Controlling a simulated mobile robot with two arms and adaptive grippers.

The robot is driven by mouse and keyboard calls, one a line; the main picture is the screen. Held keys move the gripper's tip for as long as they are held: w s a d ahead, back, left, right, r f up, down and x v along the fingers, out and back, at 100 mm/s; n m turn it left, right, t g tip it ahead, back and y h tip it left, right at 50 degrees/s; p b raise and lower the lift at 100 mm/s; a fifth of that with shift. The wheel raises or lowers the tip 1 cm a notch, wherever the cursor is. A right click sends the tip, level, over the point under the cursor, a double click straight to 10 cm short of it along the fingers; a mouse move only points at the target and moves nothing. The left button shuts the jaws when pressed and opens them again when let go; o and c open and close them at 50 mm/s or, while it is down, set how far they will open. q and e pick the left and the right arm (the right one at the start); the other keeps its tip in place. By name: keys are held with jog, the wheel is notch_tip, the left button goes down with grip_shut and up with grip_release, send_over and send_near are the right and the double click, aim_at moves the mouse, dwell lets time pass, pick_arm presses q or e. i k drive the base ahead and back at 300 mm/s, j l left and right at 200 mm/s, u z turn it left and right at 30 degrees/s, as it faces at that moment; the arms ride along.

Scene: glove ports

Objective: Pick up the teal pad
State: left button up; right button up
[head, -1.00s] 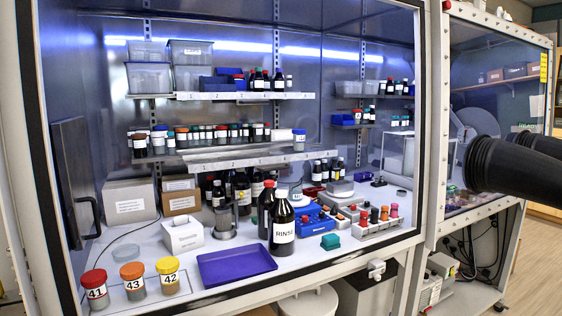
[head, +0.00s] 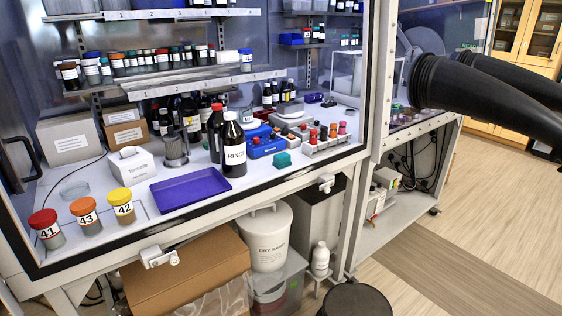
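The teal pad (head: 282,160) is a small teal block on the white floor of the glove box, near its front edge. It lies to the right of the dark bottle labelled RINSE (head: 234,150) and in front of the blue rack (head: 264,147). It stands apart from the blue tray (head: 190,189) to its left. Neither of my grippers shows in the head view.
Jars 41 (head: 46,229), 43 (head: 86,215) and 42 (head: 122,207) stand at the front left. A white rack of small capped vials (head: 328,147) is right of the pad. Black glove sleeves (head: 450,85) stick out at right. A white bucket (head: 267,238) stands below.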

aim_at(282, 160)
jog(key=i+l+u, duration=0.2)
jog(key=i+u, duration=0.2)
jog(key=i+l+u, duration=0.25)
jog(key=u, duration=0.15)
jog(key=l, duration=0.1)
